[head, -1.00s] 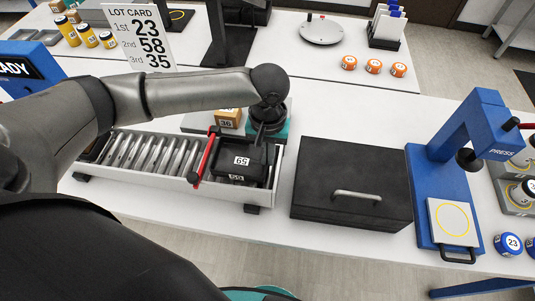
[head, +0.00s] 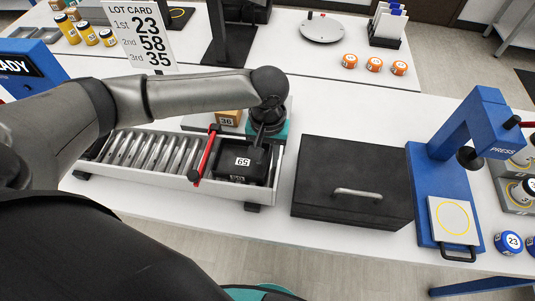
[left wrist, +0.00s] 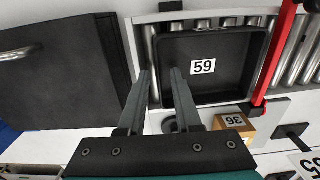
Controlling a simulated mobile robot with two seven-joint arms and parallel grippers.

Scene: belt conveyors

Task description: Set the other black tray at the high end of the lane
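A black tray (head: 238,174) marked 59 sits at the right end of the roller lane (head: 150,152), right of the red bar (head: 206,154). The tray also shows in the left wrist view (left wrist: 225,85), lying flat over the rollers. My left gripper (head: 262,145) is above the tray's back right side. The tray looks empty. A dark thing at the lane's left end is partly hidden by my arm. My right gripper is out of view.
A black lidded box (head: 350,182) stands right of the lane, with a blue press (head: 450,175) beyond it. A cardboard box (head: 228,117) marked 36 is close behind the lane. A lot card (head: 140,38) stands at the back left.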

